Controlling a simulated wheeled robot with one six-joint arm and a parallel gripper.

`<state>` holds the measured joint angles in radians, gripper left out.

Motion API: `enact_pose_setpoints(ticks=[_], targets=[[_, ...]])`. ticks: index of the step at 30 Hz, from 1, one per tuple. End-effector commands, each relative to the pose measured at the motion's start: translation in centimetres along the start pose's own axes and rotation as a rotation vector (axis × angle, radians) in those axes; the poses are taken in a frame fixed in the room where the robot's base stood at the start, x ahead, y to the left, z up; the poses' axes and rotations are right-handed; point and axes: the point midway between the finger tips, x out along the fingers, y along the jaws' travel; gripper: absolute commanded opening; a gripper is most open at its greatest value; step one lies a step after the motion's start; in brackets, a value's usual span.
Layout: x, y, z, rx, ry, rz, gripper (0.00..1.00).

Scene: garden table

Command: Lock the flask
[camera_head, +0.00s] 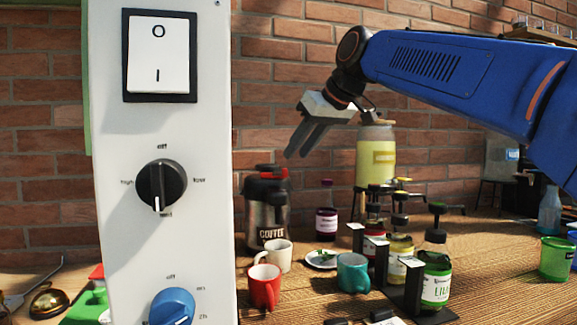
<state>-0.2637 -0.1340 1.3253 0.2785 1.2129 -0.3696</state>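The flask (265,211) is a steel vacuum jug with a dark top and red parts on its lid, marked COFFEE. It stands upright on the wooden table, just right of the white panel. My gripper (296,154) hangs in the air above and to the right of the flask, clear of it. Its two dark fingers point down and to the left and hold nothing that I can see. At this angle I cannot tell how far apart they are. The details of the lid's lock are too small to make out.
A white panel (160,250) with a switch and knobs fills the left foreground. A white mug (279,256), a red mug (262,288) and a teal mug (353,273) stand in front of the flask. Pump bottles (436,277) and a yellow drink dispenser (376,158) stand to the right.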

Motion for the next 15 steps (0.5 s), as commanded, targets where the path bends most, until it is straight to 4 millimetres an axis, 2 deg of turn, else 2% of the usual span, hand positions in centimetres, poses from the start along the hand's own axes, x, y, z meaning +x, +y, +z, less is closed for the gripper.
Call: enact_pose_setpoints(ticks=[6,15], targets=[[3.7,0.0,0.1,0.0,-0.002,-0.001,0.31],[6.3,0.0,0.0,0.0,-0.001,-0.001,0.31]])
